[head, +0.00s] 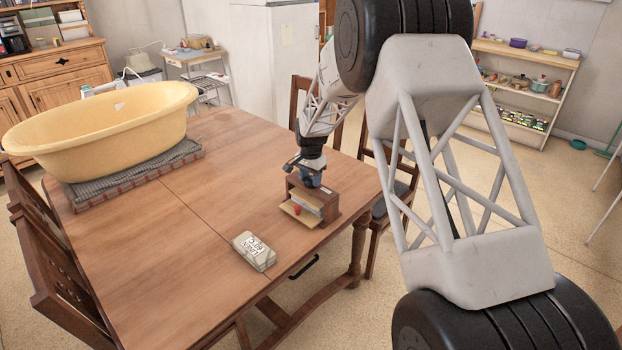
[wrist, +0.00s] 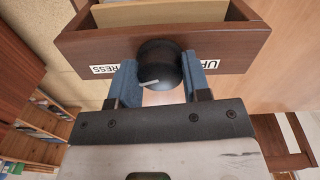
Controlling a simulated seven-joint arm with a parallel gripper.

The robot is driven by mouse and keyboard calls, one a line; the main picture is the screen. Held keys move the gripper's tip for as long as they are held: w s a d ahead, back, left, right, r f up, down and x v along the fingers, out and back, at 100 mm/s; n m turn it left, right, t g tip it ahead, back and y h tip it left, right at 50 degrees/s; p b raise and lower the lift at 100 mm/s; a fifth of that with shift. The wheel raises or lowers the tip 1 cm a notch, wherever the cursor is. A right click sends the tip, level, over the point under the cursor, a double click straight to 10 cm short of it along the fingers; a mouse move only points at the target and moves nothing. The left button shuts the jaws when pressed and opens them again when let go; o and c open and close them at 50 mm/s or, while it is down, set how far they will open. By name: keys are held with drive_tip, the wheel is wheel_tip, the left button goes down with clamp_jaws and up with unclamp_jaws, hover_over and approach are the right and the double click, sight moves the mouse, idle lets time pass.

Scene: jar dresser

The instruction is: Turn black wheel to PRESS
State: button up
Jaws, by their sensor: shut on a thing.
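The black wheel (wrist: 160,64) sits on the wooden front of a small box (wrist: 76,48) in the wrist view. A white pointer line on the wheel lies to its lower left. A white label reading PRESS (wrist: 110,69) is left of the wheel. A second label starting with UP (wrist: 206,66) is to its right, partly hidden by a finger. My gripper (wrist: 158,80) is shut on the wheel, one blue finger on each side. In the head view my gripper (head: 308,178) reaches down to the small wooden box (head: 328,203); the wheel is hidden there.
The box stands near the right edge of the wooden table (head: 200,230), a light board with a red knob (head: 297,210) showing at its front. A lettered block (head: 254,251) lies in front. A yellow tub (head: 110,130) on a grey mat fills the far left. Chairs surround the table.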

sight(311, 178)
drive_tip(key=shift+m, duration=0.4)
drive_tip(key=o, duration=0.9)
drive_tip(key=shift+r, duration=0.1)
drive_tip(key=shift+r, duration=3.85)
